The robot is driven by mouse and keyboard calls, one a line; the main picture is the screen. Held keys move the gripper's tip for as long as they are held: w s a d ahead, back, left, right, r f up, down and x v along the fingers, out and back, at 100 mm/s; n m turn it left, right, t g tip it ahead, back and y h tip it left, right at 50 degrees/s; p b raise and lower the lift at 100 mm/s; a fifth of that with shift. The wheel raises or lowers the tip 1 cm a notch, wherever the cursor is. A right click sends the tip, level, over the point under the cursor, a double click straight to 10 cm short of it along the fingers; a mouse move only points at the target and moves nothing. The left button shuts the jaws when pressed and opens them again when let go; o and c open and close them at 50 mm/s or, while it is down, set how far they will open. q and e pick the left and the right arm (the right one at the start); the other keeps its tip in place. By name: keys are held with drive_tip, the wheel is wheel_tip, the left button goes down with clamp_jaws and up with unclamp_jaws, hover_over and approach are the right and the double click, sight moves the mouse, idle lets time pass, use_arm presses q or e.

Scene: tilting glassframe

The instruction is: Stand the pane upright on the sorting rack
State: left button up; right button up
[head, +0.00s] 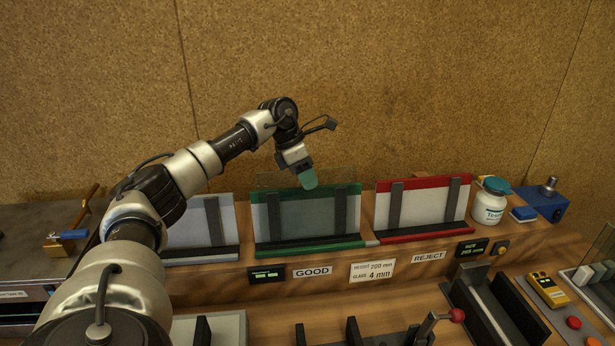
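A clear glass pane (335,176) stands nearly upright, leaning back, in the green-framed bay (259,236) of the sorting rack. Its upper edge shows above the green top band. The bay is above the GOOD label (312,271). My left gripper (308,180) points down at the pane's upper edge, near its middle. Its teal finger overlaps the glass in the picture. Only one finger shows clearly, so I cannot tell whether it is closed on the pane. My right gripper is not in view.
The red-framed REJECT bay (424,182) is to the right and looks empty. A white jar with a teal lid (489,203) and a blue device (541,205) stand beyond it. A dark fixture with a red-knobbed lever (457,315) is in front. A cork-like wall rises behind.

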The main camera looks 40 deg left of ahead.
use_arm(q)
drive_tip(key=shift+f, duration=0.1)
drive_tip(key=shift+a+r, duration=0.15)
drive_tip(key=shift+r, duration=0.1)
drive_tip(key=b+v, duration=0.2)
drive_tip(key=v, duration=0.8)
drive_tip(key=shift+r, duration=0.2)
drive_tip(key=shift+s, duration=0.1)
